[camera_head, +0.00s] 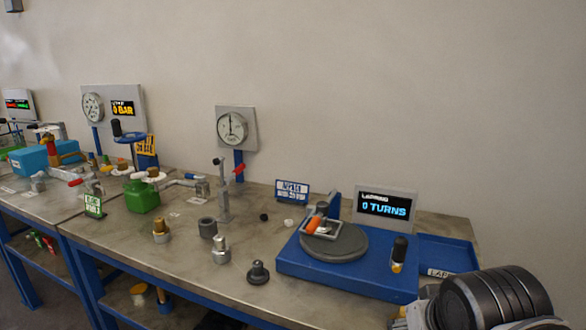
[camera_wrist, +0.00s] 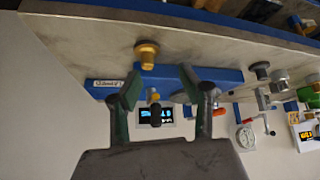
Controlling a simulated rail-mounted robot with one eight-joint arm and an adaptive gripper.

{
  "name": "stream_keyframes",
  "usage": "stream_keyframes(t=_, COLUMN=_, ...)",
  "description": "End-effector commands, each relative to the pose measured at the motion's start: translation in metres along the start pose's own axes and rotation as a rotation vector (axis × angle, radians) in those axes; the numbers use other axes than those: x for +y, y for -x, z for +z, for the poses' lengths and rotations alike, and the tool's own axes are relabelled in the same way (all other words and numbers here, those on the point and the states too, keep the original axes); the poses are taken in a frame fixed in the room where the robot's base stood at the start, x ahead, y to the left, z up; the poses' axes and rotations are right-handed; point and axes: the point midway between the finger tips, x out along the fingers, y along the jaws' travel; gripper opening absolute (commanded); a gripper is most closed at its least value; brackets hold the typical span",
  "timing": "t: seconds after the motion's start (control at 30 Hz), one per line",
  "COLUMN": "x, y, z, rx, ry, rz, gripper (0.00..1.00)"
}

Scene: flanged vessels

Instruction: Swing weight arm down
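The lapping station is a blue base (camera_head: 345,282) with a round grey plate (camera_head: 340,246). A blue upright arm (camera_head: 334,205) stands at its back, and an orange grip (camera_head: 313,224) with a square metal frame lies over the plate. I cannot tell for certain which part is the weight arm. A black knob with a yellow foot (camera_head: 399,248) stands at the right of the base. My gripper (camera_wrist: 159,75) is open in the wrist view, its fingers apart with nothing visibly held. A black knob (camera_wrist: 154,97) shows between the fingers, farther off.
A screen reading 0 TURNS (camera_head: 386,205) stands behind the plate. A blue tray (camera_head: 447,254) is at the right. Loose fittings, including a black one (camera_head: 258,272), lie left of the base. A gauge post (camera_head: 238,165) stands farther back. The wrist view looks upside down.

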Motion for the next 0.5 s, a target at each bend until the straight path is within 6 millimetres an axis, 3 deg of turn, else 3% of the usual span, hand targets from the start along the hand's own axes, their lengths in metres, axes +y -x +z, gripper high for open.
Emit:
stream_keyframes(t=0.2, x=-0.001, y=0.008, z=0.019, rx=0.007, ry=-0.008, rz=-0.047, gripper=0.39)
stream_keyframes(t=0.5, x=-0.001, y=0.008, z=0.020, rx=0.008, ry=-0.006, rz=-0.051, gripper=0.39)
